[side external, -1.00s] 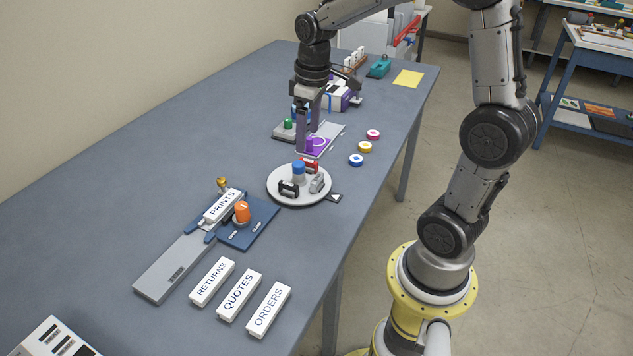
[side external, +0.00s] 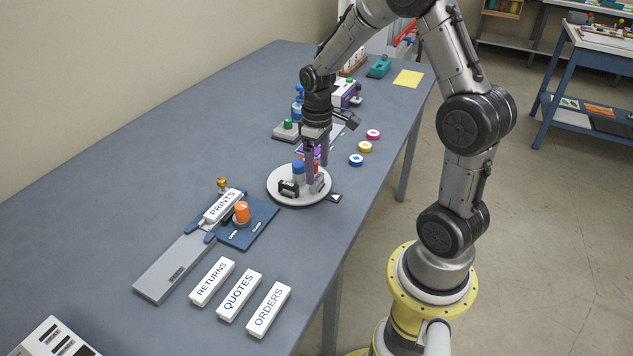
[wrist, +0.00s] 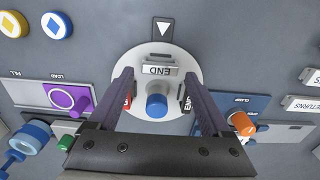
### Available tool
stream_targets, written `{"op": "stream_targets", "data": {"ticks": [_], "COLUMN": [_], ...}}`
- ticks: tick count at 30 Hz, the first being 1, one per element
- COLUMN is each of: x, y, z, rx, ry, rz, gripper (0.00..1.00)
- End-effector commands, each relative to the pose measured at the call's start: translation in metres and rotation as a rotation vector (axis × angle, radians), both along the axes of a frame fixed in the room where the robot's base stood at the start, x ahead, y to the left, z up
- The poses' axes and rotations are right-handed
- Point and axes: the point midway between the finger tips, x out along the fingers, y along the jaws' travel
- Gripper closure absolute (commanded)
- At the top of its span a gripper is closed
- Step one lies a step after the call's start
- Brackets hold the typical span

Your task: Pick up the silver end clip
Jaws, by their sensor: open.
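The silver end clip (wrist: 159,69) is a small grey block marked END in the wrist view. It lies on the round white turntable (wrist: 185,57), close to the rim by a white arrow tile. In the side view the clip (side external: 319,184) is partly hidden by a finger. My gripper (side external: 316,178) is open and empty, pointing down over the turntable (side external: 292,200). In the wrist view its fingertips (wrist: 158,75) appear on either side of the clip with gaps. I cannot tell their exact height.
A blue-capped peg (wrist: 156,105), a red clip (wrist: 127,103) and a black clip (side external: 288,188) share the turntable close to my fingers. An orange-knobbed blue fixture (side external: 262,215) stands nearby. Labelled white blocks lie front left; coloured discs (side external: 365,147) lie behind right.

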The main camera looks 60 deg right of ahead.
Motion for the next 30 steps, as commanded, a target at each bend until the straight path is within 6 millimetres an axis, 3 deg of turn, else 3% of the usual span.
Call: {"op": "stream_targets", "data": {"ticks": [30], "x": [0.000], "y": [0.000], "z": [-0.017], "rx": [0.000], "ry": [0.000], "rz": [0.000], "gripper": [0.18]}}
